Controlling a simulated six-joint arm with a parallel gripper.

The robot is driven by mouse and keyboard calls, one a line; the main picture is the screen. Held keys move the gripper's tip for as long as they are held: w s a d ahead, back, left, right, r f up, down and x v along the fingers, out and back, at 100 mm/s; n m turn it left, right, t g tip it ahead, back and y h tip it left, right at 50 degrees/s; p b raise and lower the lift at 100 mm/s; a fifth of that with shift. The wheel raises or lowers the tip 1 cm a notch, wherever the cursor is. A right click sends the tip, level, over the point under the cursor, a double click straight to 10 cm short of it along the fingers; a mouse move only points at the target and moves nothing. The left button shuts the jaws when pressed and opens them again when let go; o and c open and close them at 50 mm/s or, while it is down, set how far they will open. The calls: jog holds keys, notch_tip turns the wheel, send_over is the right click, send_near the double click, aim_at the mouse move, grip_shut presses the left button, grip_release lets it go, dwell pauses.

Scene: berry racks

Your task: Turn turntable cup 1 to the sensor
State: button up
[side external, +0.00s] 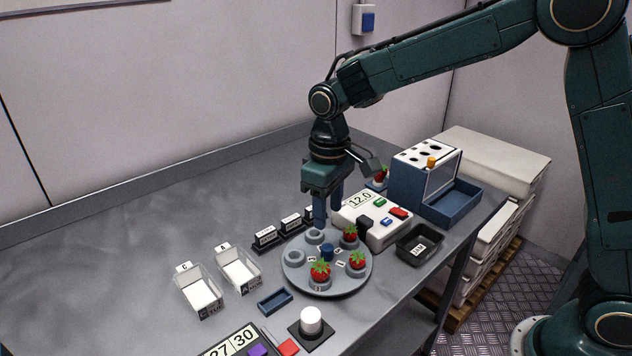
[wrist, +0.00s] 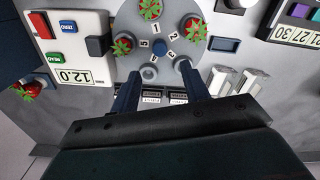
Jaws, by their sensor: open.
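The round grey turntable (side external: 295,278) carries a ring of cups around a blue centre knob (side external: 327,252). Three cups hold strawberries and two are empty. In the wrist view, the label 1 (wrist: 157,28) points to the cup with the top strawberry (wrist: 149,8), which seems to be the right front one (side external: 357,260) in the side view. A white instrument (side external: 372,218) reading 12.0 stands beside the turntable, with a dark block (wrist: 97,46) at its turntable edge; I cannot tell whether this is the sensor. My gripper (wrist: 158,76) is open and empty, pointing down at the turntable's far edge.
Labelled blocks (side external: 290,222) stand behind the turntable. Two clear bins (side external: 238,268) are at left, a blue tray (side external: 275,301) and white button (side external: 311,320) in front. A black tray (side external: 419,244) and blue rack (side external: 420,180) are at right. The far left table is clear.

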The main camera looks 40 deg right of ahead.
aim_at(327, 246)
notch_tip(327, 246, down, 9)
jog(key=shift+r, duration=0.1)
dwell(0.4)
grip_shut()
